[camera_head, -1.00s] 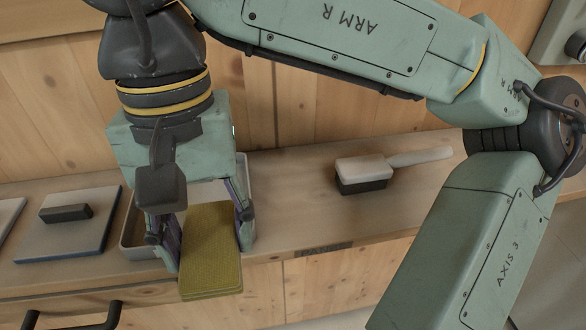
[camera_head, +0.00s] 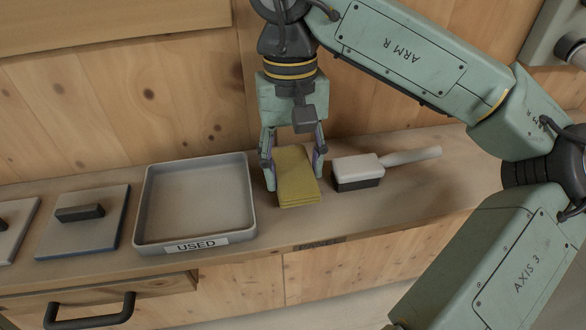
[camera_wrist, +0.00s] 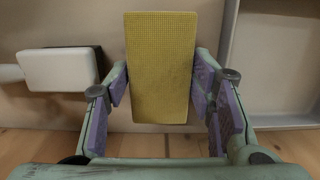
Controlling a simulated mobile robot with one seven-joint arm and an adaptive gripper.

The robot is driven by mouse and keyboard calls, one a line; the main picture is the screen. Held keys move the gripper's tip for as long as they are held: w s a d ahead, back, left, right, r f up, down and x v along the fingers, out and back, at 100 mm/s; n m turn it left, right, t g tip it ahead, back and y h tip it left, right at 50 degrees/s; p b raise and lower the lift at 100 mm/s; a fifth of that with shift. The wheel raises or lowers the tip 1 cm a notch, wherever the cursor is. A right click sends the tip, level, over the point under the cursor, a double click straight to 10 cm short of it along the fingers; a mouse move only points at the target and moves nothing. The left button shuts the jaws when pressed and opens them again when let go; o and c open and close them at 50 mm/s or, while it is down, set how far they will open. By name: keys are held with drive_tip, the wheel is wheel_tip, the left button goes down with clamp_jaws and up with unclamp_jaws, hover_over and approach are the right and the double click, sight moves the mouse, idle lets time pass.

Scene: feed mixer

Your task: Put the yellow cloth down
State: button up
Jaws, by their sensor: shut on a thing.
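The yellow cloth (camera_head: 298,178) is a folded, flat stack. My gripper (camera_head: 294,168) is shut on it, with one finger on each side. In the head view the cloth is over the wooden shelf, between the tray and the brush; I cannot tell whether it touches the surface. In the wrist view the cloth (camera_wrist: 160,70) stands between the purple finger pads (camera_wrist: 160,95).
A grey tray labelled USED (camera_head: 196,243) stands just left of the cloth, empty. A white brush (camera_head: 358,170) lies close on the right. A blue-edged plate with a dark handle (camera_head: 84,222) lies farther left. The shelf's front edge (camera_head: 400,225) is near.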

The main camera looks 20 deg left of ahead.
sight(291, 162)
drive_tip(key=shift+f, duration=1.4)
drive_tip(key=o, duration=1)
drive_tip(key=shift+r, duration=0.1)
drive_tip(key=r, duration=0.8)
drive_tip(key=w+r, duration=0.1)
drive_tip(key=r, duration=0.3)
drive_tip(key=shift+a, duration=0.4)
